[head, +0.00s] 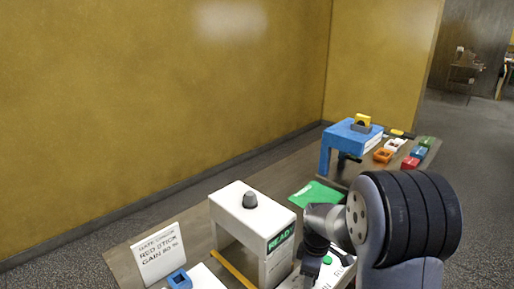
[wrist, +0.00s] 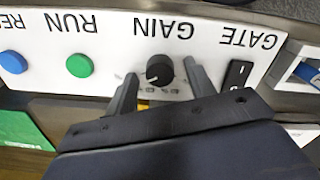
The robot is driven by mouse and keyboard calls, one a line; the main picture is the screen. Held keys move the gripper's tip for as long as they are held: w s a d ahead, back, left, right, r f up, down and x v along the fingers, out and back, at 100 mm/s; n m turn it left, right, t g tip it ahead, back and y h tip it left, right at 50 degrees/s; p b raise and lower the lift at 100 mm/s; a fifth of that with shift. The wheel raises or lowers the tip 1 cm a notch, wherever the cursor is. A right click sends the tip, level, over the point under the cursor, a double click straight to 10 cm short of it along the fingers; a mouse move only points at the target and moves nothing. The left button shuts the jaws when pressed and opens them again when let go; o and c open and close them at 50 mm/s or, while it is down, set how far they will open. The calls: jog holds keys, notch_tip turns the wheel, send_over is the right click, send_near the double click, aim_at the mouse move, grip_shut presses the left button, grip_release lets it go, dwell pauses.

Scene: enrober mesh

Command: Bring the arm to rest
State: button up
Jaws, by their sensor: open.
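My gripper (wrist: 163,77) is open in the wrist view, with one finger on each side of the black GAIN knob (wrist: 160,69). I cannot tell whether the fingers touch the knob. The knob sits on a white control panel (wrist: 110,55) between a green RUN button (wrist: 80,65) and a black GATE rocker switch (wrist: 237,75). In the head view my gripper (head: 311,272) points down over the panel at the lower right, and my arm hides part of the bench there.
A white gate machine (head: 236,214) with a READY display (head: 281,239) stands left of my gripper. A sign (head: 158,254) reads "RED STICK GAIN 80 %". A green mat (head: 316,194), a blue arch (head: 347,134) and several coloured blocks (head: 383,155) lie farther back.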

jog(key=n+p, duration=0.1)
jog(key=n, duration=0.3)
jog(key=shift+r, duration=0.1)
jog(key=n+p, duration=0.1)
jog(key=n, duration=0.3)
dwell(0.5)
